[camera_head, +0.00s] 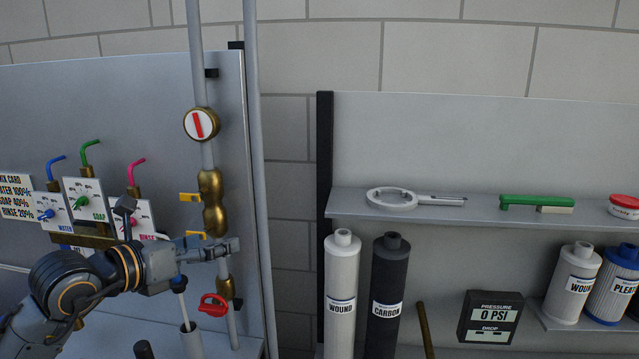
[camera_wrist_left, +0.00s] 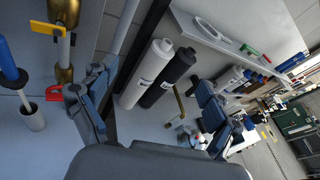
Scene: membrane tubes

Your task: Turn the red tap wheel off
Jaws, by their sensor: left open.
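The red tap wheel (camera_head: 213,305) sits low on the vertical pipe of the left panel, below the brass fittings (camera_head: 212,203). It also shows in the left wrist view (camera_wrist_left: 54,92), at the left beside a finger. My left gripper (camera_head: 222,246) is open and empty. In the head view it appears above the red wheel, in front of the pipe, apart from the wheel in the picture. In the left wrist view its fingers (camera_wrist_left: 152,78) are spread wide. How far it is from the wheel in depth I cannot tell. My right gripper is not in view.
Yellow handles (camera_head: 190,197) stick out from the pipe above the wheel. A round gauge (camera_head: 201,124) is higher up. A grey cup (camera_head: 191,341) stands below. To the right are white (camera_head: 341,290) and dark (camera_head: 385,295) filter cartridges and a shelf (camera_head: 470,214).

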